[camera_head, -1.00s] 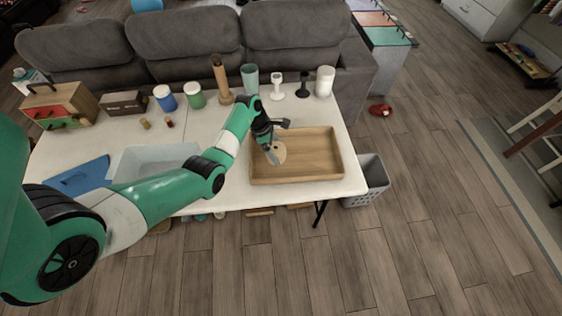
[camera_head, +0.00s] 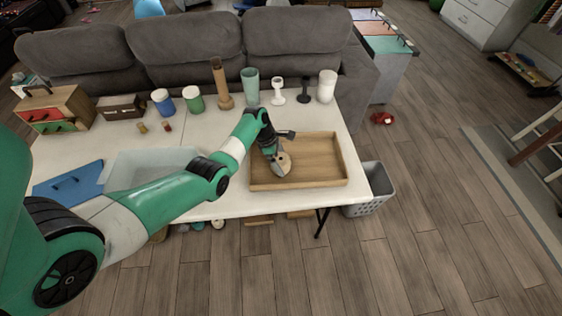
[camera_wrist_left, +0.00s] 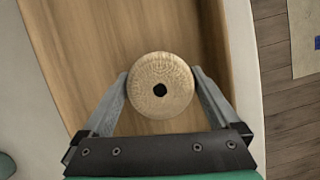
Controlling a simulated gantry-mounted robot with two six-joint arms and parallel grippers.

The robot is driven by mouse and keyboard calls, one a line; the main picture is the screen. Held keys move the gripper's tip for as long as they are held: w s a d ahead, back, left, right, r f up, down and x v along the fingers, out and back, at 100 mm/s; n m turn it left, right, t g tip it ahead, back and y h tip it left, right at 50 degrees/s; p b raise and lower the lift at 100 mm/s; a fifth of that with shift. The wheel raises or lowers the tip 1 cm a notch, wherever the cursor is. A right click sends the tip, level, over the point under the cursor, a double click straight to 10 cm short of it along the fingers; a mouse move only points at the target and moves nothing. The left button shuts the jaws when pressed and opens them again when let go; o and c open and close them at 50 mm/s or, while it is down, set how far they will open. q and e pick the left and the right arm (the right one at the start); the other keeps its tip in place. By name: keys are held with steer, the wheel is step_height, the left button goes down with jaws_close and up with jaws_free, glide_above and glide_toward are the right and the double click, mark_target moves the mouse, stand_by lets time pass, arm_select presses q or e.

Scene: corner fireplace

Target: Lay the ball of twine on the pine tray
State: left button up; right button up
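The ball of twine (camera_head: 281,164) is pale tan and round, with a dark hole in its middle. In the head view it is inside the outline of the pine tray (camera_head: 318,171), near the tray's left side. My left gripper (camera_wrist_left: 160,82) has its two fingers against opposite sides of the ball of twine, which also shows in the left wrist view (camera_wrist_left: 160,68). The tray floor lies below the ball; I cannot tell whether the ball touches it. The rest of the tray is empty. My right gripper is out of view.
A clear bin (camera_head: 133,168) and a blue lid (camera_head: 69,184) are to the left on the white table. A wooden bottle (camera_head: 219,80), a green cup (camera_head: 250,83) and several containers line the back. A grey basket (camera_head: 372,186) stands on the floor at right.

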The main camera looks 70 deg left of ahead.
arm_select(q)
steer(key=shift+r, duration=0.1)
steer(key=shift+r+p, duration=0.3)
steer(key=shift+r, duration=0.05)
steer(key=p+v, duration=0.5)
steer(key=v, duration=0.6)
steer(key=shift+r, duration=0.2)
steer(key=shift+s+a, duration=0.1)
steer(key=shift+s, duration=0.05)
